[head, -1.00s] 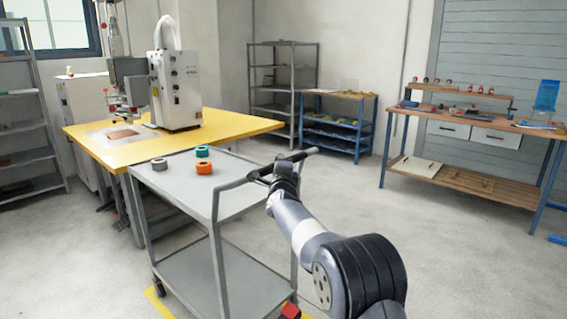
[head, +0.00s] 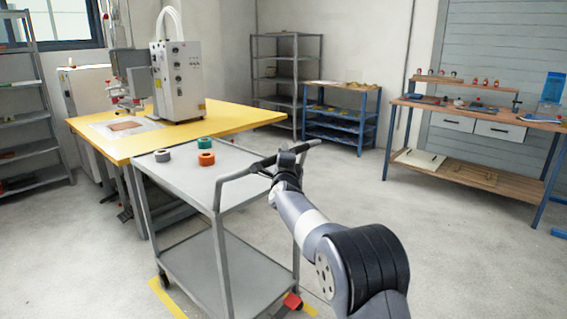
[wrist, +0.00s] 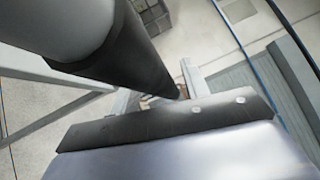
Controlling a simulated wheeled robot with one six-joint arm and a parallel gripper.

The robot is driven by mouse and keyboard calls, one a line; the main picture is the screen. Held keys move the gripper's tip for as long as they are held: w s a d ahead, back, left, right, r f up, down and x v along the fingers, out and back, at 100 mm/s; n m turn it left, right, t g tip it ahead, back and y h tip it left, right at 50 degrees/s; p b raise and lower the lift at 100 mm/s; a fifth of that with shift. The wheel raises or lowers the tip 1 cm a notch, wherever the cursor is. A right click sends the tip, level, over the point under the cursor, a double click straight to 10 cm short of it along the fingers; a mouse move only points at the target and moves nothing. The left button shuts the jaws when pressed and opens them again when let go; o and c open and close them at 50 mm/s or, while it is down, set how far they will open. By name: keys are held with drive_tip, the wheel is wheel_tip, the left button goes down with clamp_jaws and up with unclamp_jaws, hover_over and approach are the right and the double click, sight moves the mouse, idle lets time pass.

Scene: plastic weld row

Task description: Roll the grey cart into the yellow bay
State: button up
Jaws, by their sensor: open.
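The grey cart (head: 205,188) stands upright beside the yellow-topped table, with a grey, a green and an orange roll on its top shelf. Its dark push handle (head: 245,168) is on the right. Yellow floor lines of the bay show by the cart's left wheel (head: 167,297) and by its near right corner (head: 309,309); the cart hides the floor between them. My gripper (head: 288,164) is at the right part of the handle, with its jaws open. In the wrist view, the dark handle bar (wrist: 125,60) runs close beside a gripper finger (wrist: 170,122); contact cannot be told.
The table (head: 230,113) with a white welding machine (head: 179,82) stands close behind the cart. A red part (head: 292,301) is at the cart's near right foot. A wooden workbench (head: 475,118) and blue shelf (head: 340,120) stand farther back. The floor right of the cart is clear.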

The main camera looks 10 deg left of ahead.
drive_tip(key=s+d+f+b, duration=0.1)
drive_tip(key=s, duration=0.9)
drive_tip(key=shift+s+d+f, duration=0.2)
drive_tip(key=shift+d+f, duration=0.05)
drive_tip(key=shift+f, duration=0.05)
drive_tip(key=shift+w+a+r+p, duration=0.2)
drive_tip(key=shift+w+a+r, duration=0.05)
drive_tip(key=shift+w, duration=1.5)
drive_tip(key=shift+w+a+r+p, duration=0.15)
drive_tip(key=shift+w+a+r, duration=0.15)
drive_tip(key=shift+w, duration=1.5)
drive_tip(key=shift+w+a+r+p, duration=0.2)
drive_tip(key=shift+w+r, duration=0.05)
drive_tip(key=shift+w, duration=1.5)
drive_tip(key=shift+s, duration=0.1)
